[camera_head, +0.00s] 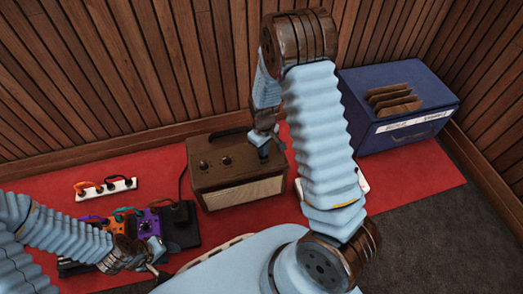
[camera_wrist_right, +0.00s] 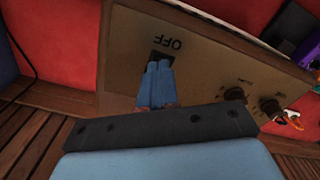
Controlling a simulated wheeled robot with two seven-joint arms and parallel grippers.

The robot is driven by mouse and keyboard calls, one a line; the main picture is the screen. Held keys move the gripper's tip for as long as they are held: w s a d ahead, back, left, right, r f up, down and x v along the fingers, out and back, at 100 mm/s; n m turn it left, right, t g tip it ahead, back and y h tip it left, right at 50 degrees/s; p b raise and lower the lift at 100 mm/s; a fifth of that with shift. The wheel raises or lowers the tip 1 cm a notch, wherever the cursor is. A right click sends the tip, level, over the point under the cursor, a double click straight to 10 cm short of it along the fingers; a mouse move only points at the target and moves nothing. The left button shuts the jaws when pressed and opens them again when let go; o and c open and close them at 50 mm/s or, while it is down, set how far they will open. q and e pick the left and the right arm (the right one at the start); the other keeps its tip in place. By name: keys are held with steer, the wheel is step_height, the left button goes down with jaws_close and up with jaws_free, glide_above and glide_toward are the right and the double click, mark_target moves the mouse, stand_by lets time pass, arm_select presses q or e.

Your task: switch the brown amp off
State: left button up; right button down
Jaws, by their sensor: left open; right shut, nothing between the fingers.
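The brown amp (camera_head: 240,192) stands upright on the red rug near the wood-slat wall, two knobs on its upper panel. In the right wrist view its panel (camera_wrist_right: 205,60) shows the word OFF (camera_wrist_right: 166,43) upside down, a dark switch (camera_wrist_right: 157,57) beside it and two black knobs to the right. My right gripper (camera_head: 266,153) is shut and empty at the right end of the amp's panel. In the right wrist view its fingertips (camera_wrist_right: 158,66) partly cover the switch; I cannot tell whether they touch it. My left gripper (camera_head: 160,272) is open, low at the left, away from the amp.
A pedalboard with purple and orange pedals (camera_head: 150,223) lies left of the amp, near my left gripper. A white power strip (camera_head: 106,188) with plugs lies behind it. A blue box (camera_head: 385,128) holding brown pieces stands at the right. The red rug (camera_head: 415,180) is clear at right.

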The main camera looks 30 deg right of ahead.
step_height(320, 180, up, 7)
steer(key=p, duration=0.5)
steer(key=shift+p, duration=0.4)
steer(key=shift+s+a+f, duration=0.15)
steer(key=shift+a+f, duration=0.05)
steer(key=shift+f, duration=0.05)
steer(key=s+a+f+m+y+p, duration=0.1)
steer(key=s+a+f+m+y, duration=0.1)
steer(key=s+a, duration=0.5)
steer(key=s+a+f+m+y+p, duration=0.2)
steer(key=s+a+f+m, duration=0.1)
steer(key=s+a, duration=0.4)
steer(key=shift+s+a+f+t, duration=0.2)
steer(key=shift+a+f+t, duration=0.3)
steer(key=shift+a, duration=0.6)
steer(key=shift+f, duration=0.1)
